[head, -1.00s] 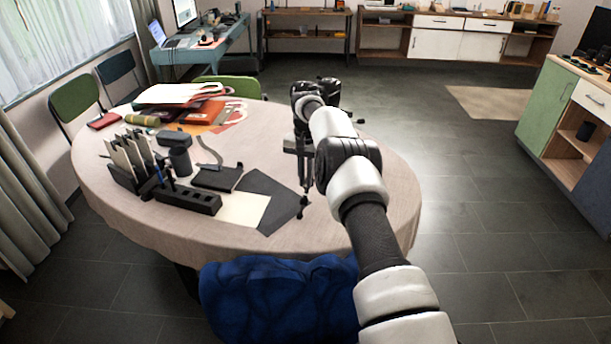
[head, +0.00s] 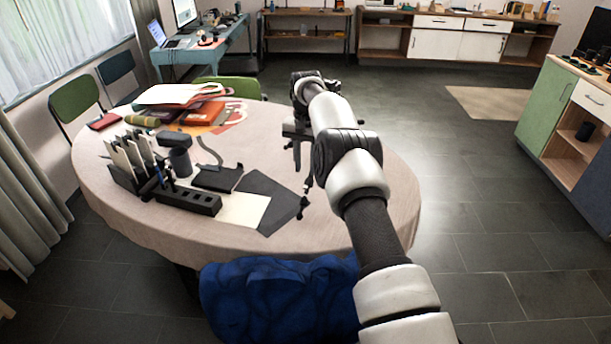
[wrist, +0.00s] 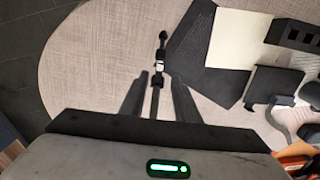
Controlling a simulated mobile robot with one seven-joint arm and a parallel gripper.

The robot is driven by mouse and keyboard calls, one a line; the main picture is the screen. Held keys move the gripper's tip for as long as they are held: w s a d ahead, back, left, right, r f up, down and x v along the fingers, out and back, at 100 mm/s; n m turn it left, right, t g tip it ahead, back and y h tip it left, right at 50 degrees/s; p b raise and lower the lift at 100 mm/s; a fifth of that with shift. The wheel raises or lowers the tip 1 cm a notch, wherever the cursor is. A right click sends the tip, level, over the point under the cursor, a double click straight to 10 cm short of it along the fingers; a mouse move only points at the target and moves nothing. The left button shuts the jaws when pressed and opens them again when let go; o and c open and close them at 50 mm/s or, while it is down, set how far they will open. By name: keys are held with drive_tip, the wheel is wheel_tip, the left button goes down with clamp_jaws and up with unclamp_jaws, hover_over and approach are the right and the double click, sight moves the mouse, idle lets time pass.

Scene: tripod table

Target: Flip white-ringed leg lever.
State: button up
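The tripod stands on the round table, mostly hidden behind my arm in the head view. One dark leg with its foot (head: 303,205) shows below my wrist. In the wrist view the leg (wrist: 161,42) runs up the middle, with a small white ring (wrist: 159,61) partway along it. My gripper (wrist: 160,80) is open, its two dark fingers apart on either side of the leg. The white ring shows just beyond the fingertips. Visible gaps separate both fingers from the leg. The lever itself is too small to make out.
The round table (head: 115,195) also holds dark sheets (head: 275,200), a pale sheet (head: 240,209), a black slotted block (head: 188,198), a card holder (head: 127,165) and folders (head: 190,97) at the back. A blue chair (head: 270,295) stands in front. The table's right side is clear.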

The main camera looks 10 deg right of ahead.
wheel_tip(320, 180, up, 12)
drive_tip(key=p, duration=0.8)
drive_tip(key=shift+f, duration=0.15)
